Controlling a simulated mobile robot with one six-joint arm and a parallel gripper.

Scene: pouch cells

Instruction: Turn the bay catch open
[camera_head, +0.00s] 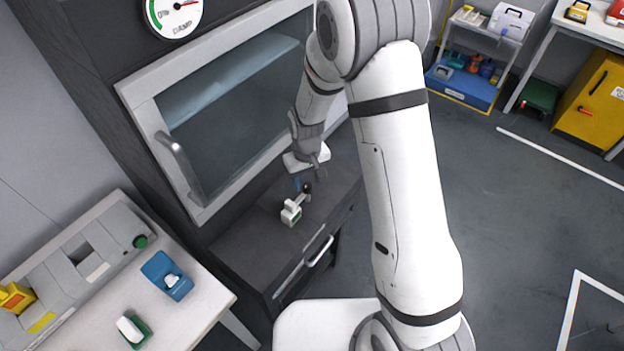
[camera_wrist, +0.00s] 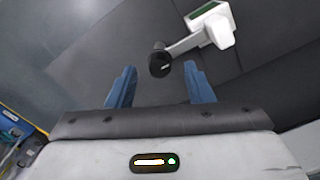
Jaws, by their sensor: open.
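The bay catch (camera_head: 291,213) is a small white block with a green patch and a lever ending in a black knob (camera_head: 306,187). It sits on the dark ledge below the glass door. In the wrist view the catch body (camera_wrist: 208,24) is at the upper right, and its lever runs down left to the black knob (camera_wrist: 160,64). My gripper (camera_wrist: 160,86) is open, with its two blue fingers apart and empty. The knob appears just beyond the gap between the fingertips. In the head view my gripper (camera_head: 298,184) is beside the knob; contact cannot be told.
A glass door (camera_head: 235,105) with a grey handle (camera_head: 178,165) stands behind the ledge, under a dial gauge (camera_head: 174,12). A drawer handle (camera_head: 320,252) is on the ledge's front. A white bench (camera_head: 205,300) with a blue device (camera_head: 167,276) is at lower left.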

